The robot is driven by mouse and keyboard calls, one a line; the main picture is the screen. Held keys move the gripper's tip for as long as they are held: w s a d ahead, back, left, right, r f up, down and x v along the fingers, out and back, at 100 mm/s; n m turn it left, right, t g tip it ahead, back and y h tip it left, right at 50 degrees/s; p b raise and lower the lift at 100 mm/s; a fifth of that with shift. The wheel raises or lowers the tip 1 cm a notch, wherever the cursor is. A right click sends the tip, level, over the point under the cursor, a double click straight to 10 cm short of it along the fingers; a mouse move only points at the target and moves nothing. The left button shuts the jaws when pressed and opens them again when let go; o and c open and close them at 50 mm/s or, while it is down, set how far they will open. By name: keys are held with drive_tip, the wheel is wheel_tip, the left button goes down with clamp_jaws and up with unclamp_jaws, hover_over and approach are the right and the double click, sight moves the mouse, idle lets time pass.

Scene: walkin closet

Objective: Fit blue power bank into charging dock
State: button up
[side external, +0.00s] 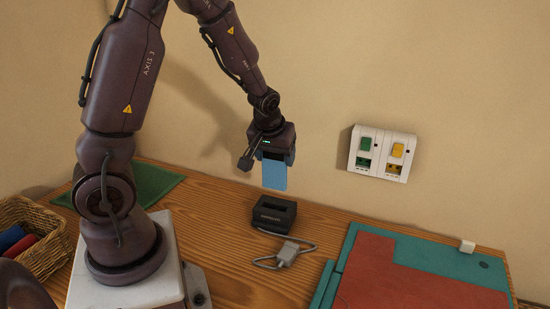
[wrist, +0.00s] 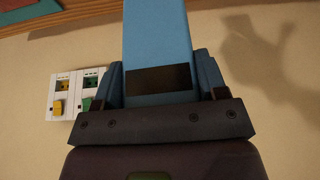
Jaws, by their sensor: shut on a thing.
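The blue power bank (side external: 275,174) hangs upright from my gripper (side external: 276,156), which is shut on it. In the wrist view the power bank (wrist: 157,32) reaches from between the fingers to the picture's top edge, with a dark panel on its face. My gripper also shows in the wrist view (wrist: 160,88), with a blue finger on either side. The black charging dock (side external: 274,213) sits on the wooden tabletop, with a dark slot in its top. The power bank's lower end is above the dock and apart from it.
A grey cable with a plug (side external: 287,253) lies in front of the dock. A white wall unit (side external: 381,153) has green and yellow parts. A teal and red board (side external: 420,278) lies at right, a green mat (side external: 150,184) at back left, and a wicker basket (side external: 47,254) at left.

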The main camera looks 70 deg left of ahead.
sight(275, 185)
drive_tip(key=shift+f, duration=2.3)
drive_tip(key=shift+f, duration=2.1)
idle(1.5)
drive_tip(key=o, duration=1.1)
drive_tip(key=shift+o, duration=0.5)
drive_tip(key=shift+r, duration=0.1)
drive_tip(key=shift+r, duration=3.95)
